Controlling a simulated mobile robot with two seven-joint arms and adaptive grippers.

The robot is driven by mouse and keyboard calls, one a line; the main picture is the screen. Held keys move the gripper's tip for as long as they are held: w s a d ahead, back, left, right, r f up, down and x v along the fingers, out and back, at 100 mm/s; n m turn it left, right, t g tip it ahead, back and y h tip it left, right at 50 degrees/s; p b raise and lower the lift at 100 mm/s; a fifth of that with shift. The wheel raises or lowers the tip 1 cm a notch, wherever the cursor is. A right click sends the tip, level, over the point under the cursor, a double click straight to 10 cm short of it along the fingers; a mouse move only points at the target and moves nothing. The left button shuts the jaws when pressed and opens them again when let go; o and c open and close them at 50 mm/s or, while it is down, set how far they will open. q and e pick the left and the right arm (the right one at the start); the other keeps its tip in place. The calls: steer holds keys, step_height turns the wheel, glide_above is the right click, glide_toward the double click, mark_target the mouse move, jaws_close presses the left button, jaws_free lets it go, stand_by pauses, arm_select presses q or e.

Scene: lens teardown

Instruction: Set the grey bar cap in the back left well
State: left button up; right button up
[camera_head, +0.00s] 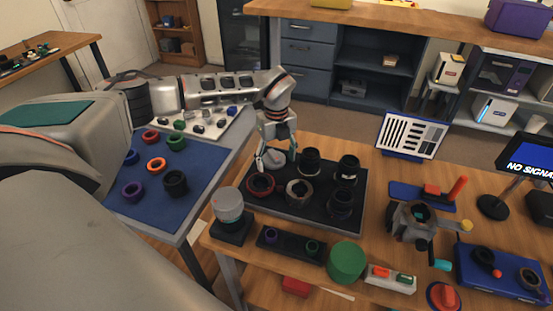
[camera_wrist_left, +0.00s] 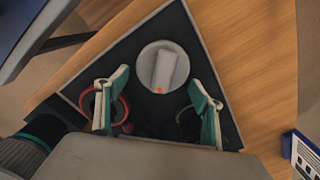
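The grey bar cap (camera_head: 274,159) is a round grey disc with a raised bar across its top. It lies flat at the back left of the black tray (camera_head: 252,211). The cap shows clearly in the left wrist view (camera_wrist_left: 163,68), with a small orange mark at one end of its bar. My left gripper (camera_head: 276,160) is over the back left of the tray, close to the cap. Its fingers, also in the left wrist view (camera_wrist_left: 156,92), are spread apart with nothing between the tips. The well under the cap is hidden. My right gripper is not seen.
The tray also holds a red ring (camera_head: 260,184), a silver ring (camera_head: 299,193) and several dark rings. A grey cylinder on a black stand (camera_head: 228,207) stands at its front left. A blue mat (camera_head: 200,190) with rings lies further left. A slotted white panel (camera_head: 409,135) stands behind right.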

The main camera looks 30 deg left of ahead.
mark_target(276, 158)
arm_select(q)
steer(key=shift+r, duration=0.1)
step_height(276, 158, up, 12)
stand_by(0.5)
steer(key=shift+a+r, duration=0.1)
stand_by(0.4)
